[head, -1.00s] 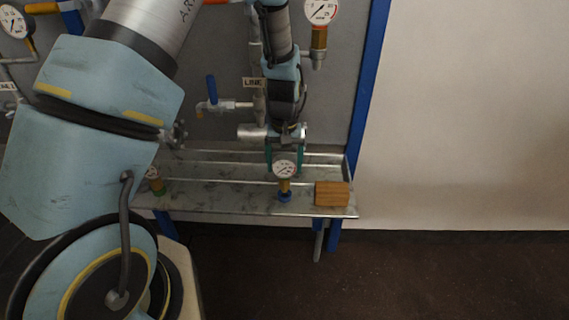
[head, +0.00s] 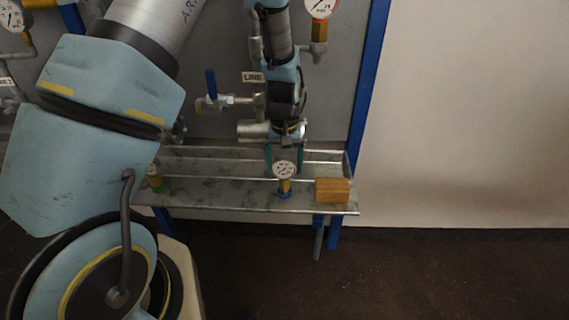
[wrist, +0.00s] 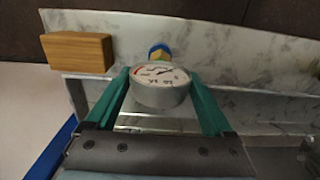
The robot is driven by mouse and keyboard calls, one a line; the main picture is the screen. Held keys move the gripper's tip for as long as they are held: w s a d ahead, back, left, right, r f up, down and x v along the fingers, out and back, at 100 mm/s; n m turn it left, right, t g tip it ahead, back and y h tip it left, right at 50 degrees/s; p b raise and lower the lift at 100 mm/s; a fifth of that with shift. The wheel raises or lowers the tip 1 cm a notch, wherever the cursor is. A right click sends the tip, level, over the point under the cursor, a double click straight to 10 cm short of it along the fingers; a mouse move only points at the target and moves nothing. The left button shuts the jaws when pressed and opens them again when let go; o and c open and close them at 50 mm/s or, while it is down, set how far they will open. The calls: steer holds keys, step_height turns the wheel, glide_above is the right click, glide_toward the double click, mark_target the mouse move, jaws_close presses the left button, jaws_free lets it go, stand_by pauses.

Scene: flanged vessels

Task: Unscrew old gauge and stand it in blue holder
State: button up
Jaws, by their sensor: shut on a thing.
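A gauge (head: 284,170) with a white dial and brass stem is upright over the tray at the bench's front. Its lower end meets the small blue holder (head: 284,195); I cannot tell whether it is fully seated. My gripper (head: 285,160) points down with its green fingers shut on the gauge's round case. The wrist view shows the gauge (wrist: 161,86) between the two fingers, with the blue holder (wrist: 158,50) just beyond it.
A wooden block (head: 332,191) sits on the tray (head: 225,196) right of the holder. Another gauge stands in a green holder (head: 158,188) at the tray's left. A gauge (head: 320,10) is mounted on the panel above, near a blue-handled valve (head: 211,84).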

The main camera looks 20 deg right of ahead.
steer(key=shift+f, duration=0.45)
steer(key=o, duration=1.5)
steer(key=shift+c, duration=0.2)
step_height(320, 180, up, 11)
steer(key=b, duration=0.2)
steer(key=shift+f+b, duration=0.1)
steer(key=shift+b, duration=0.2)
steer(key=w+a+r+n, duration=0.1)
steer(key=a+r, duration=0.1)
steer(key=a, duration=0.7)
steer(key=w+a+r+n, duration=0.1)
steer(key=a+r, duration=0.1)
steer(key=a, duration=0.6)
steer(key=s+a+n, duration=0.1)
steer(key=s+a, duration=0.2)
steer(key=a, duration=0.3)
steer(key=s+a+r+t, duration=0.1)
steer(key=s+a, duration=0.2)
steer(key=a, duration=0.4)
steer(key=shift+n+t, duration=0.3)
steer(key=shift+n, duration=0.1)
